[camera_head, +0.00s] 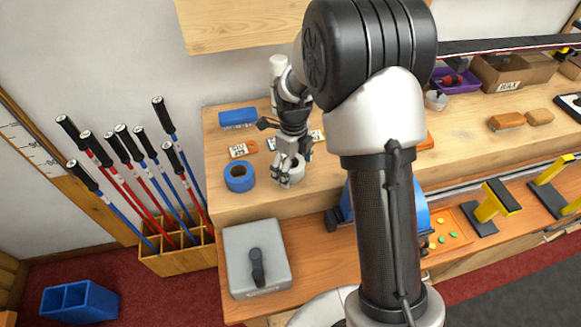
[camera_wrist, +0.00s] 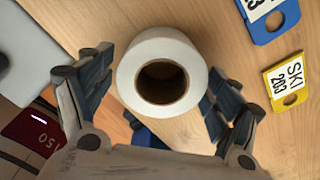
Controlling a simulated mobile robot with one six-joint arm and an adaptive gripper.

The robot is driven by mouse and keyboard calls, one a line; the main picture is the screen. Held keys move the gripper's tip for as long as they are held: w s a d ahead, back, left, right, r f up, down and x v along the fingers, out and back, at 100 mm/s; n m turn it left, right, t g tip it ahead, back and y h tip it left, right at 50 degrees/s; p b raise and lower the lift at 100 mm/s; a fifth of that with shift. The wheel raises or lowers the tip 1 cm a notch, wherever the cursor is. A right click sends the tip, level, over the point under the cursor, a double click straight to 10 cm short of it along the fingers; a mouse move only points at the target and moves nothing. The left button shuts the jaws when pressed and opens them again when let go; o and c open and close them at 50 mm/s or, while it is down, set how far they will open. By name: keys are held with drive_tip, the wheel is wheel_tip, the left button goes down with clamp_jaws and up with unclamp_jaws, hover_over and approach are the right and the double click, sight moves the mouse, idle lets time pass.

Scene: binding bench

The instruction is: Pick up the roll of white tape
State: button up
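The roll of white tape (camera_wrist: 136,74) lies flat on the wooden bench, its dark hole facing up at the wrist camera. In the head view the white roll (camera_head: 297,171) sits near the bench's front left part, partly hidden by my gripper (camera_head: 287,172). In the wrist view my gripper (camera_wrist: 161,78) has one finger to the left of the roll and one to the right. The fingers are spread, with the roll between their tips and narrow gaps at its sides.
A blue tape roll (camera_head: 239,177) lies just left of my gripper. A blue tag (camera_wrist: 268,22) and a yellow tag (camera_wrist: 287,82) lie right of the roll in the wrist view. A grey box (camera_head: 256,262) stands below the bench's front edge.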

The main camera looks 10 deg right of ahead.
drive_tip(key=c, duration=0.8)
drive_tip(key=shift+r, duration=0.1)
wheel_tip(320, 180, up, 20)
drive_tip(key=p, duration=0.6)
